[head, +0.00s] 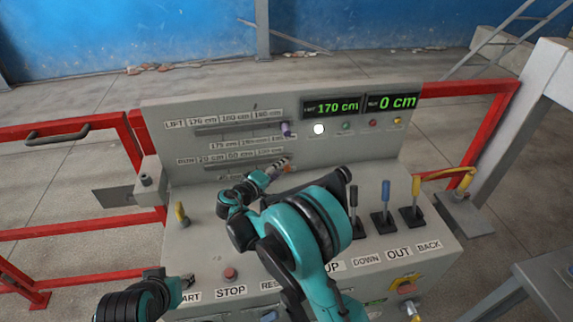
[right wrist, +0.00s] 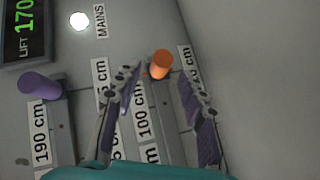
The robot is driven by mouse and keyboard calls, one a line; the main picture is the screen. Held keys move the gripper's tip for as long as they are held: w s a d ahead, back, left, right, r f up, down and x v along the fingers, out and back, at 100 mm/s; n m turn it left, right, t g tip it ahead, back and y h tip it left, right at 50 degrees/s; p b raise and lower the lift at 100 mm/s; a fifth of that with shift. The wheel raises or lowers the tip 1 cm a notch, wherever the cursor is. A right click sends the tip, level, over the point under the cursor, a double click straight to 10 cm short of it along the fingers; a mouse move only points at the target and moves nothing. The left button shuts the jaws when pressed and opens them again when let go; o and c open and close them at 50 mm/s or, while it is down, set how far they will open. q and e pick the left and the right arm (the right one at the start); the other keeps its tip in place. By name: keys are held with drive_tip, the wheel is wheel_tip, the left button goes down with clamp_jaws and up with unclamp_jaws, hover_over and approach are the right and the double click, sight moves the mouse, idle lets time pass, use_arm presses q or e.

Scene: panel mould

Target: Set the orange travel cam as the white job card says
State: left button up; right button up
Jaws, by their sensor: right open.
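The orange travel cam (right wrist: 161,64) is a round peg on the lower slotted rail, close to the 100 cm label in the right wrist view. It shows small in the head view (head: 287,168). My right gripper (right wrist: 158,84) is open, with its fingers on either side of the cam's line; I see no contact. In the head view my right gripper (head: 274,174) is at the panel's lower rail, partly behind my arm. My left gripper (head: 187,282) hangs low at the panel's left front, its jaw gap unclear. I cannot make out the white job card.
A purple cam (head: 286,129) sits on the upper rail near 190 cm. The displays (head: 360,104) read LIFT 170 cm and RUN 0 cm. Several levers (head: 386,204) stand right of my arm. A yellow-tipped lever (head: 182,214) stands at left. Red rails (head: 65,133) flank the console.

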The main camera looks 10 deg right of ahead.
drive_tip(key=x, duration=0.3)
drive_tip(key=shift+w+d+f, duration=0.1)
drive_tip(key=shift+d+f, duration=0.1)
drive_tip(key=shift+w+d, duration=0.3)
drive_tip(key=shift+w, duration=0.1)
clamp_jaws()
drive_tip(key=a+b, duration=0.1)
drive_tip(key=a, duration=0.9)
drive_tip(key=shift+s+f, duration=0.1)
drive_tip(key=shift+f, duration=0.05)
unclamp_jaws()
